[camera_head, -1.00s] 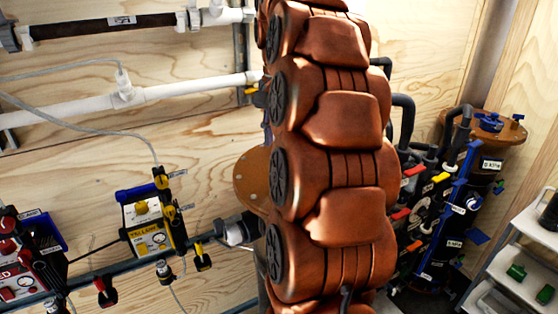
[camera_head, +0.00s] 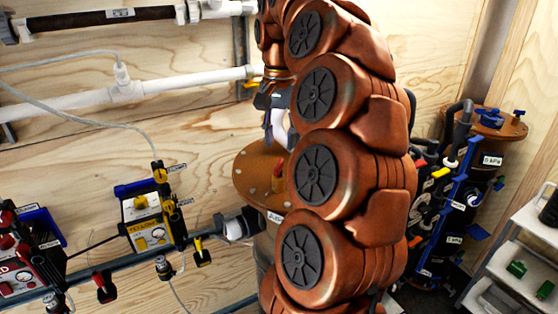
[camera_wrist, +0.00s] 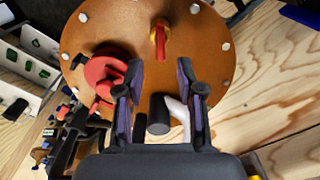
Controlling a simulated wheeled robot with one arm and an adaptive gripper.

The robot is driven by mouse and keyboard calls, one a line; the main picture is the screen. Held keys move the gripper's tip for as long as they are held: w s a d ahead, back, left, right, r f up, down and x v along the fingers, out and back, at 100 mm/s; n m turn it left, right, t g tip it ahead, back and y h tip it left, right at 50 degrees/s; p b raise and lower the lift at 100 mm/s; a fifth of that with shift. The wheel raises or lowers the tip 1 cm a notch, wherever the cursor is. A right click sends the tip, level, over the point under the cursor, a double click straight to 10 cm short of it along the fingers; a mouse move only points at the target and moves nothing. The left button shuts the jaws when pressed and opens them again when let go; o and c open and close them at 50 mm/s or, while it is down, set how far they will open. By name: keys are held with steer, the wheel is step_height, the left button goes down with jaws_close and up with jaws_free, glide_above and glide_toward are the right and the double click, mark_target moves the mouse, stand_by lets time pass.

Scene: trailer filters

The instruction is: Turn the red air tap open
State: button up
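A small red tap handle with a yellow base (camera_wrist: 160,40) stands on a round brown bolted lid (camera_wrist: 85,32). In the head view the red handle (camera_head: 279,178) also shows on the lid (camera_head: 250,172), partly beside my arm. A second red, round fitting (camera_wrist: 103,75) sits at the lid's left edge in the wrist view; I cannot tell what it is. My gripper (camera_wrist: 158,76) is open and empty, its two purple-lined fingers pointing at the lid. The red handle lies ahead of the fingertips, apart from them, roughly between them. In the head view my gripper is largely hidden.
A dark cylinder end with a white pipe (camera_wrist: 180,112) shows between the fingers. White pipes (camera_head: 150,92) run along the wooden wall. A yellow unit (camera_head: 145,215) stands left of the lid. A black tank with blue valves (camera_head: 470,205) and white shelves (camera_head: 520,255) are at right.

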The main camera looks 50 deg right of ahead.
mark_target(279, 162)
step_height(279, 162, down, 3)
steer(key=shift+w+a+f+b, duration=0.1)
steer(key=shift+f+b, duration=0.1)
steer(key=shift+b, duration=0.85)
steer(key=shift+f+p, duration=0.55)
steer(key=shift+f, duration=0.75)
jaws_close()
